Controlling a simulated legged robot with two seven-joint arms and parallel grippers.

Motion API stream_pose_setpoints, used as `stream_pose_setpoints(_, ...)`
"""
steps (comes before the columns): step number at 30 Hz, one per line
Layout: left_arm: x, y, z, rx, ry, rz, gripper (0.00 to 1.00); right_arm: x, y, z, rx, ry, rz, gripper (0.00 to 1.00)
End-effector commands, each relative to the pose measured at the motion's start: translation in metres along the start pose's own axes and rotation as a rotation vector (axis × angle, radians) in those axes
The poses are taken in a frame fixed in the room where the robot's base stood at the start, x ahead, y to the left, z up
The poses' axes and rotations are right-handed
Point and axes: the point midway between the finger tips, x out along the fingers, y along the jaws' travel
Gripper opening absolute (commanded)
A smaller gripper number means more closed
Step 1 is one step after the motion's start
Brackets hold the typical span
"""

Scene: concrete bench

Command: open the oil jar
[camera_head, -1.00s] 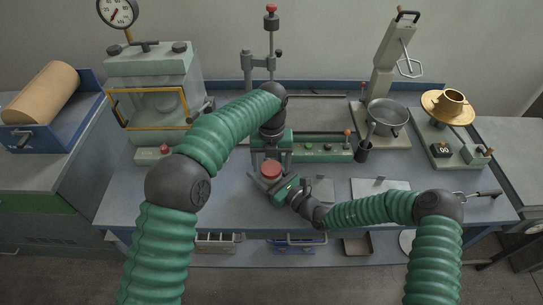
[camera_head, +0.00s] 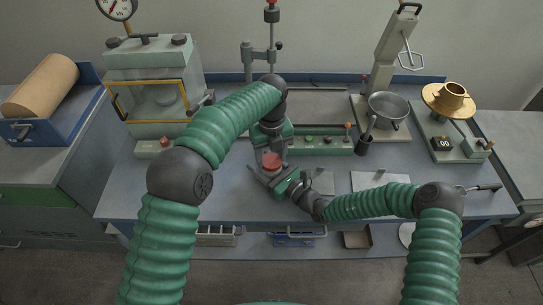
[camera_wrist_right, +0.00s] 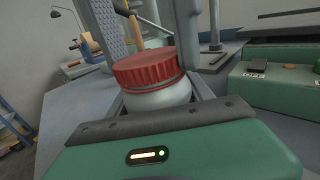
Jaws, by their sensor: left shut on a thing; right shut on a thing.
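The oil jar has a white body (camera_wrist_right: 160,97) and a ribbed red lid (camera_wrist_right: 148,68), both clear in the right wrist view. In the head view the red lid (camera_head: 271,160) shows at the middle of the bench, while most of the body is hidden. My left gripper (camera_head: 272,153) comes down from above and is shut on the lid, its grey fingers at either side. My right gripper (camera_head: 268,176) reaches in from the right, low down, and is shut on the jar body. The lid sits over the body; whether it has come loose I cannot tell.
A green control box (camera_head: 320,141) lies just behind the jar. A press with a yellow-framed window (camera_head: 155,100) stands at the left. The bench front left (camera_head: 140,190) is clear.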

Motion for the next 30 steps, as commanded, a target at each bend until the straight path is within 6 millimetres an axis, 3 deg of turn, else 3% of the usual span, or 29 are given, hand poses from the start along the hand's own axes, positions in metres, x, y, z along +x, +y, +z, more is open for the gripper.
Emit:
stream_pose_setpoints(27, -0.0033, -0.0044, 0.0000, -3.065, 0.012, -0.011, 0.06, 0.0008, 0.0048, 0.0003, -0.002, 0.000, 0.010, 0.00)
stream_pose_setpoints(28, -0.0034, -0.0042, 0.0003, 3.116, -0.013, 0.011, 0.06, 0.0008, 0.0050, 0.0003, -0.002, 0.000, 0.010, 0.00)
stream_pose_setpoints(30, -0.0037, -0.0042, 0.0005, 2.878, -0.014, 0.010, 0.06, 0.0008, 0.0053, 0.0003, -0.002, 0.000, 0.011, 0.00)
